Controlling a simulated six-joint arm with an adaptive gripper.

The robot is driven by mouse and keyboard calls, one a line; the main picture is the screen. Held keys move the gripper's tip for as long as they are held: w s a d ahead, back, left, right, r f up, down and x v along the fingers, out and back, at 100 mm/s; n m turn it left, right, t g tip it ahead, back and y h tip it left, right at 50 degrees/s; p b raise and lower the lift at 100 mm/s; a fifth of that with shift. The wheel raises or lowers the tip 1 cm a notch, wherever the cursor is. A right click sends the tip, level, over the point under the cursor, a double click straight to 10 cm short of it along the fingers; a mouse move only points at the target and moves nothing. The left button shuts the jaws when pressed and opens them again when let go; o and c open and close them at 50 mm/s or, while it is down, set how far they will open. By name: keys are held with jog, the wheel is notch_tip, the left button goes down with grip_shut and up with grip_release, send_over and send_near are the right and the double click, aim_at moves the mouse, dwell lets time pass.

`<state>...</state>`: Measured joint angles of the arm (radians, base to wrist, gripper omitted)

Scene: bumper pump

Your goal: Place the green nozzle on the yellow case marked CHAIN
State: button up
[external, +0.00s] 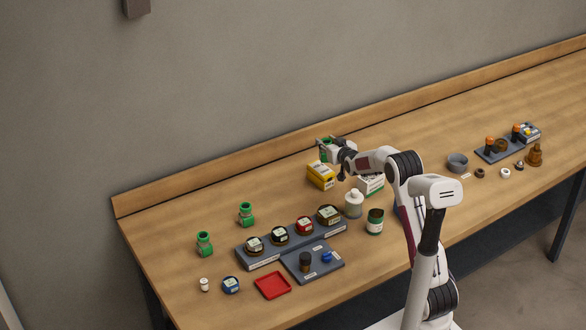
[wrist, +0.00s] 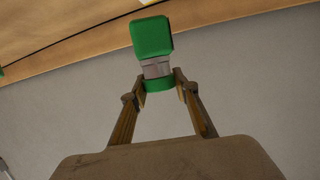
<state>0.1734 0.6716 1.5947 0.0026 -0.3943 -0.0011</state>
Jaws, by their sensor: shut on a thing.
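My gripper (external: 335,147) is shut on a green nozzle (wrist: 152,38) with a green block-shaped end, a grey middle and a green collar. In the wrist view, the fingers (wrist: 158,84) close around the collar end and the block end points away from them. In the external view, the held nozzle is small and partly hidden by my gripper. The yellow case (external: 321,176) lies on the bench just below my gripper in the picture. Its marking is too small to read. I cannot tell the height of the nozzle above it.
A white-and-green box (external: 370,184) and a whitish bottle (external: 354,204) stand right of the yellow case. Two green fittings (external: 246,214) stand at the left. A grey rack (external: 262,260) holds several round items. A red tray (external: 273,285) lies in front. The back ledge (external: 240,177) runs behind.

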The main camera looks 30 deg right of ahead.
jog(key=shift+f, duration=0.9)
jog(key=shift+f, duration=0.1)
jog(key=shift+f, duration=1.8)
jog(key=shift+f, duration=0.15)
jog(key=o, duration=1.3)
jog(key=shift+c, duration=0.2)
jog(key=shift+s+a+r, duration=0.1)
jog(key=shift+s+r, duration=0.25)
jog(key=shift+s, duration=0.3)
jog(key=v, duration=1)
jog(key=shift+s, duration=0.35)
